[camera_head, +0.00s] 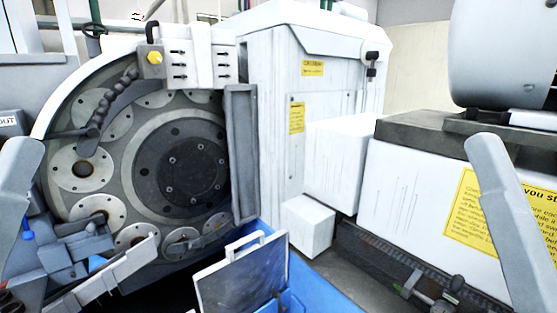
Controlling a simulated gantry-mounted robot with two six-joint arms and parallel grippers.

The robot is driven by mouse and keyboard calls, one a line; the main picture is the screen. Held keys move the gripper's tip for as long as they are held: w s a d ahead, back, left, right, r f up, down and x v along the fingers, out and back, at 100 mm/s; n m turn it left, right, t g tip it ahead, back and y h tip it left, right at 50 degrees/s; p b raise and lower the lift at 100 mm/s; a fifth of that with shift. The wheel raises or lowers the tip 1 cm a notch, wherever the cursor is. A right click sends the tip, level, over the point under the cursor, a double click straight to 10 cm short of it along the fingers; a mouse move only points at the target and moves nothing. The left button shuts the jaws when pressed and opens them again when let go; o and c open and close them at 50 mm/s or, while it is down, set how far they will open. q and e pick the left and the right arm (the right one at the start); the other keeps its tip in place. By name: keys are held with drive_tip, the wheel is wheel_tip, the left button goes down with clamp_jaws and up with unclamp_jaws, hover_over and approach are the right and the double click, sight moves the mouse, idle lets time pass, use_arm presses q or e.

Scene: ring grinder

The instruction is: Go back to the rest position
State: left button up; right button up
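The ring grinder fills the left and middle of the view. Its large grey round plate (180,165) carries several smaller discs, some with a hole in the middle. A grey arm link of mine shows at the left edge, and another rises at the right side. No fingertips of my left or right gripper show in this view, so I cannot see what either one holds. I see no loose ring in the view.
A white machine housing (272,130) with yellow labels stands in the middle. White boxes (343,165) stand beside it. A blue bin (310,290) with a grey panel (240,280) is at the bottom middle. A yellow-signed white machine (410,200) is at right.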

wheel_tip(320, 180, up, 29)
drive_tip(key=p, duration=2.5)
drive_tip(key=shift+f+p, duration=0.15)
drive_tip(key=shift+p, duration=0.25)
drive_tip(key=shift+w, duration=0.1)
wheel_tip(320, 180, down, 61)
drive_tip(key=b, duration=6)
drive_tip(key=shift+b, duration=0.4)
